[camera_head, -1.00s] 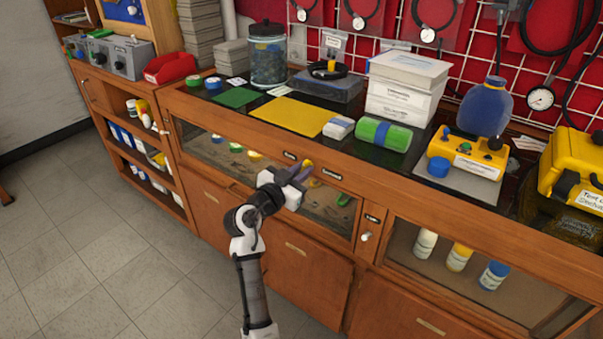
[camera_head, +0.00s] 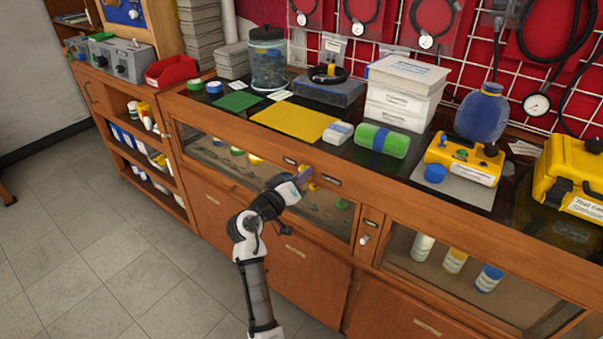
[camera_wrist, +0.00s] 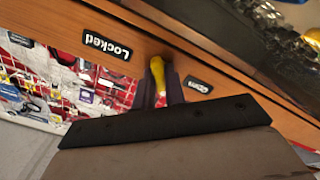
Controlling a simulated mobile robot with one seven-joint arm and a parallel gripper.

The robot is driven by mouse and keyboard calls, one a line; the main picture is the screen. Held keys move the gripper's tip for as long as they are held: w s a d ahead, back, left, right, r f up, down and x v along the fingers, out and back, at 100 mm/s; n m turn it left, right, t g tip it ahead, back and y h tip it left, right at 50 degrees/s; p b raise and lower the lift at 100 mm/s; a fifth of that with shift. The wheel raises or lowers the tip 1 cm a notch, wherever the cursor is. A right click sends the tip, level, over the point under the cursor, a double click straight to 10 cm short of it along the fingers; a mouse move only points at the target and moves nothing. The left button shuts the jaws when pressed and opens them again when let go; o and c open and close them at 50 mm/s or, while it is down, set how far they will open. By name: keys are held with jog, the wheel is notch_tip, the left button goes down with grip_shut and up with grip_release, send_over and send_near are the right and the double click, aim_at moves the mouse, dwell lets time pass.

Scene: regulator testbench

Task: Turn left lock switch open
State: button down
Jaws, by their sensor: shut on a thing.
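The left lock switch has a yellow handle (camera_wrist: 157,72), seen between my fingers in the wrist view. Bits of its yellow also show beside my fingertips in the head view (camera_head: 312,186). It sits on the wooden front rail of the left glass-fronted compartment, between a black "Locked" label (camera_wrist: 107,44) and a black "Open" label (camera_wrist: 197,85). Both labels read upside down in the wrist view. My gripper (camera_head: 303,179) is shut on the handle, with a finger on each side (camera_wrist: 160,82). The fingers hide part of the switch and its base.
A second switch with a pale knob (camera_head: 364,239) is on the post right of the left compartment. The glass front (camera_head: 230,165) lies just below the rail. The bench top above holds a yellow mat (camera_head: 293,121), a green roll (camera_head: 382,140) and boxes.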

jog(key=shift+f+n, duration=0.1)
jog(key=shift+n, duration=0.6)
jog(key=c, duration=1.5)
grip_release()
jog(key=shift+o, duration=0.2)
jog(key=b+v, duration=0.2)
jog(key=v, duration=1.2)
